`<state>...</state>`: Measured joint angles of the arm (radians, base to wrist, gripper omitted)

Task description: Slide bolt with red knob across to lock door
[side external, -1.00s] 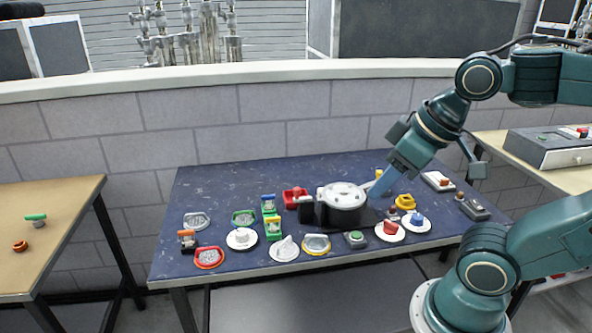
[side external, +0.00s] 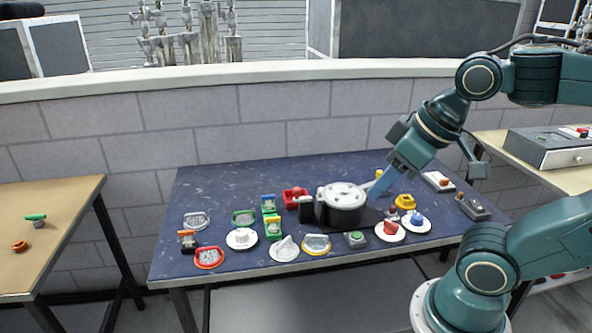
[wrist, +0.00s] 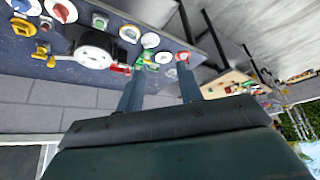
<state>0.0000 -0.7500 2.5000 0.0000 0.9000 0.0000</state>
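My gripper (side external: 376,190) reaches down from the right to behind a black drum with a pale round lid (side external: 343,193). In the wrist view its two blue fingers (wrist: 160,80) stand well apart with nothing held between them. The lidded drum also shows in the wrist view (wrist: 95,54), left of the fingers. A red part (side external: 300,196) shows by the black block left of the drum, and red shows beside the drum in the wrist view (wrist: 120,68). I cannot tell whether this is the bolt's red knob. No door is clearly recognisable.
The dark blue table (side external: 230,178) carries several small coloured fixtures and white discs, mostly along its front. A dark box with a knob (side external: 474,209) stands at its right end. The back left of the table is clear. A stone wall (side external: 160,135) runs behind.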

